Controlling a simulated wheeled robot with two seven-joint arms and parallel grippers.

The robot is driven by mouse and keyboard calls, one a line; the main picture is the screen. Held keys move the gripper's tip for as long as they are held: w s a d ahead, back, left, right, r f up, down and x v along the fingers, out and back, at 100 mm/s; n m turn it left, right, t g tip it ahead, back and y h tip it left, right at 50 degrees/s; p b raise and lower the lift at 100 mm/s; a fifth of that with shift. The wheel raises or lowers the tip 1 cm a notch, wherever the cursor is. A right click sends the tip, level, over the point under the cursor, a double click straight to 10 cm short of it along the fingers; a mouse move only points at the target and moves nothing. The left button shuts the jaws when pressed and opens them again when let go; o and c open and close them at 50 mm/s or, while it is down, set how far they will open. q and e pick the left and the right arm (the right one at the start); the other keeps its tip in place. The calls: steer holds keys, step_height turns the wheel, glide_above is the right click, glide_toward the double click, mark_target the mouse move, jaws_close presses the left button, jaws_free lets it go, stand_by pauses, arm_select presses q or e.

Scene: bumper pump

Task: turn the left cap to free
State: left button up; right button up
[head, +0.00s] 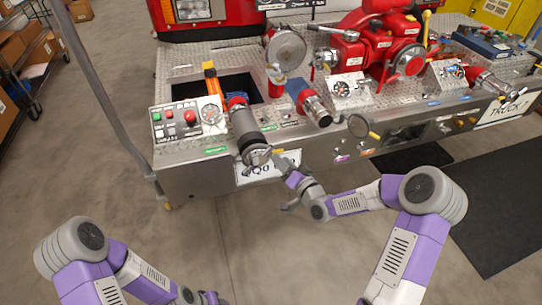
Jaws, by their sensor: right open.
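I cannot tell whether a finger touches the cap. My left gripper (212,298) is low at the bottom edge, far from the cap, and too small and cut off to read.
A control panel (188,119) with buttons and a gauge stands left of the pipe. A red pump (377,45) sits behind. A grey pole (105,95) stands at left. The floor in front is clear.

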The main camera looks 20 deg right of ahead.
mark_target(271, 148)
steer(key=x, duration=0.3)
steer(key=b+x, duration=0.1)
steer(key=x, duration=0.3)
steer(key=shift+w+r, duration=0.25)
steer(key=shift+w, duration=0.05)
jaws_close()
